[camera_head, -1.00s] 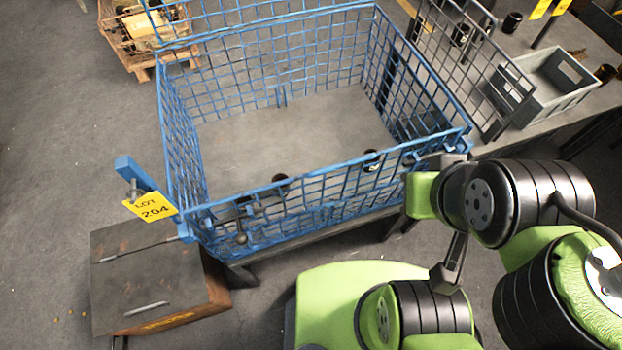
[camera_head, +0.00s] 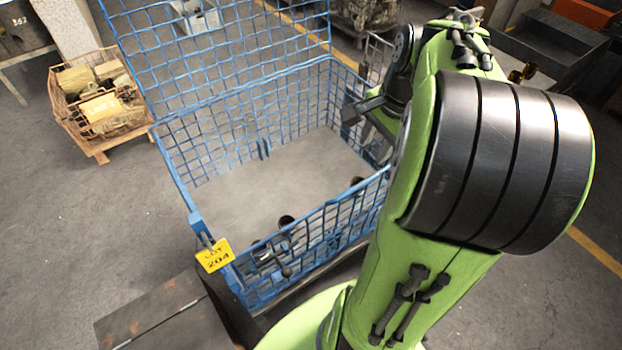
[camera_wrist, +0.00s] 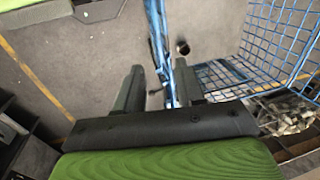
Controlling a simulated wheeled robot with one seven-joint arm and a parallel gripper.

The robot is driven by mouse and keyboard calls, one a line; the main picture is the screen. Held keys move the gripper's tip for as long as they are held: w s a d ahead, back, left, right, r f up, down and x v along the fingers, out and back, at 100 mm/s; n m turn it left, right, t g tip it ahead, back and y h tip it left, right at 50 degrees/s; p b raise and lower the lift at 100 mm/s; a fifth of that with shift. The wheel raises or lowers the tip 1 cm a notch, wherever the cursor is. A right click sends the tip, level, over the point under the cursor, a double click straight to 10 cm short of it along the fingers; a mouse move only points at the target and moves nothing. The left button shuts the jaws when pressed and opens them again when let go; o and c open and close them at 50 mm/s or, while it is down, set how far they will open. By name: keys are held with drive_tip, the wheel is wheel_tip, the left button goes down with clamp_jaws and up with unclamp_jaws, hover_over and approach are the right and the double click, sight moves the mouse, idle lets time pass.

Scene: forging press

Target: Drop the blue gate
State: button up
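The blue wire-mesh cage (camera_head: 172,166) stands in the middle of the head view. Its front mesh panel (camera_head: 335,222) is upright, and another blue mesh panel (camera_head: 215,50) rises high at the back. I cannot tell for certain which panel is the gate. My gripper (camera_head: 368,118) is at the cage's right side, partly hidden by my arm. In the wrist view my gripper (camera_wrist: 159,68) has its fingers apart, with a blue upright mesh edge (camera_wrist: 158,35) running between them. It looks nearer the right finger; contact cannot be told.
A yellow LOT 204 tag (camera_head: 214,255) hangs at the cage's front left corner. A dark box (camera_head: 165,315) stands at front left. Dark round parts (camera_head: 286,222) show by the front panel. The left floor is clear.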

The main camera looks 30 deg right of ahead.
drive_tip(key=b, duration=0.4)
approach(358, 186)
drive_tip(key=f, duration=0.2)
drive_tip(key=w+f, duration=0.1)
drive_tip(key=f, duration=0.4)
drive_tip(key=shift+w+f, duration=0.25)
drive_tip(key=shift+f, duration=0.1)
clamp_jaws()
